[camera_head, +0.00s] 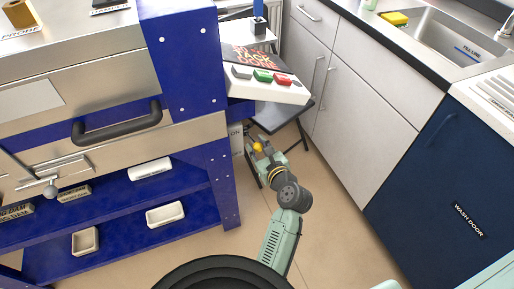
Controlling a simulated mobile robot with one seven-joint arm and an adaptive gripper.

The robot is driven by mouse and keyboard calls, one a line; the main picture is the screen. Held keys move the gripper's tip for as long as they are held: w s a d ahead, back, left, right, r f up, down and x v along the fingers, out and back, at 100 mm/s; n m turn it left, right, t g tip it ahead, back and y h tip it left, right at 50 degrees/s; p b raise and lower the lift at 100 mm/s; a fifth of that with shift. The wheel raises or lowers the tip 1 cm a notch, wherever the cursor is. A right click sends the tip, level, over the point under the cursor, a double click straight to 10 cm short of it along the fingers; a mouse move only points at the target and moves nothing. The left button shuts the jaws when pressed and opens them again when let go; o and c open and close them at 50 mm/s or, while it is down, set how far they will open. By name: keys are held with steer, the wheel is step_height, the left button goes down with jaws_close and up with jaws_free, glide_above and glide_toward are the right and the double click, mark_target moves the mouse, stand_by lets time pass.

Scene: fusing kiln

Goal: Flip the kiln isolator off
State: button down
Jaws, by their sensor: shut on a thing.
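The blue kiln (232,195) with steel drawers fills the left of the head view. A small grey box (236,139) with partly hidden lettering, perhaps "ON", sits on the kiln's right side and seems to be the isolator. My arm rises from the bottom middle, and my gripper (257,149) is beside this box, below the control panel. It is shut on a small yellow knob (258,147), which seems to be the isolator's handle. The fingers are tiny in view and partly hide the handle, so its exact position cannot be told.
A sloped control panel (285,90) with green and red buttons juts out above my gripper. A dark stand (297,118) is close behind it. White cabinets (365,100) and a navy wash door (430,180) line the right. Tan floor (330,235) lies open between.

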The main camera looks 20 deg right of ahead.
step_height(320, 180, down, 12)
steer(key=t+b, duration=0.3)
steer(key=b, duration=0.4)
steer(key=shift+w, duration=0.3)
steer(key=c, duration=1.5)
jaws_free()
steer(key=shift+r, duration=0.1)
steer(key=shift+o, duration=1.3)
steer(key=shift+r, duration=0.1)
step_height(320, 180, up, 10)
steer(key=shift+r, duration=0.1)
